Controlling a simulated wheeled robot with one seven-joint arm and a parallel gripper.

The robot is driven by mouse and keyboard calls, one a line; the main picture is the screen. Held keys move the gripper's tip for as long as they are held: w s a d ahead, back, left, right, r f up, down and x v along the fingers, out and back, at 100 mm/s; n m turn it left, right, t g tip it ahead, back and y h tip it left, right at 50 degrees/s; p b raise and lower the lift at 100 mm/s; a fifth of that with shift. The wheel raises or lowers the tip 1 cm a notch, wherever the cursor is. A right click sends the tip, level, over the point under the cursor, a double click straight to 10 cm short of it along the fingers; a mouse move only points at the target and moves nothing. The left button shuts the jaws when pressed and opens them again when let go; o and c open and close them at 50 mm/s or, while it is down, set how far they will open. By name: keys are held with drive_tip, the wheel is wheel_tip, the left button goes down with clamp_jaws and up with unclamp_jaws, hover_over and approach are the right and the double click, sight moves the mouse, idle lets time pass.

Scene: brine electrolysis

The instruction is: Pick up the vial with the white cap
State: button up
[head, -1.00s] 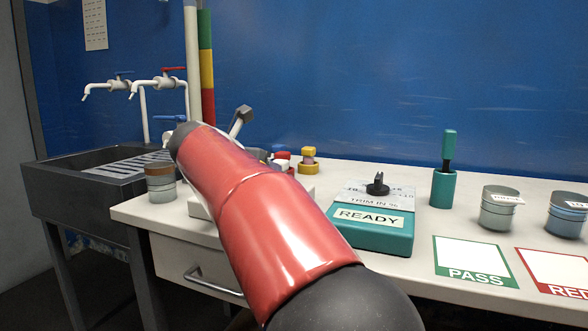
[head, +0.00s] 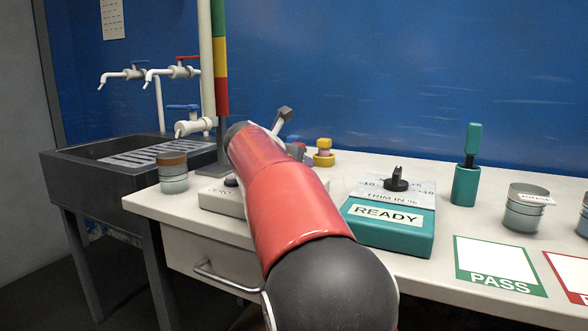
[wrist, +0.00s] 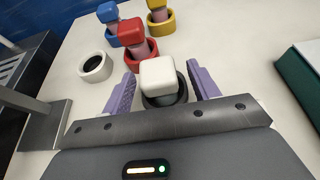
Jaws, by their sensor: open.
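The vial with the white cap (wrist: 158,76) is at the middle of the wrist view, in a dark ring holder (wrist: 165,101). My gripper (wrist: 162,82) is open, with one purple finger to each side of the vial. I see no clear contact between the fingers and the vial. The vial's body is mostly hidden under its cap and behind the gripper's front edge. In the head view my red arm hides this vial and the fingers.
Vials with a red cap (wrist: 131,32), a blue cap (wrist: 107,12) and a yellow cap (wrist: 157,4) stand in matching rings beyond. An empty white ring (wrist: 95,67) lies left. The teal READY box (head: 388,222) stands right of my arm; a sink (head: 75,165) is left.

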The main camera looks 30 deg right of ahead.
drive_tip(key=c, duration=1.1)
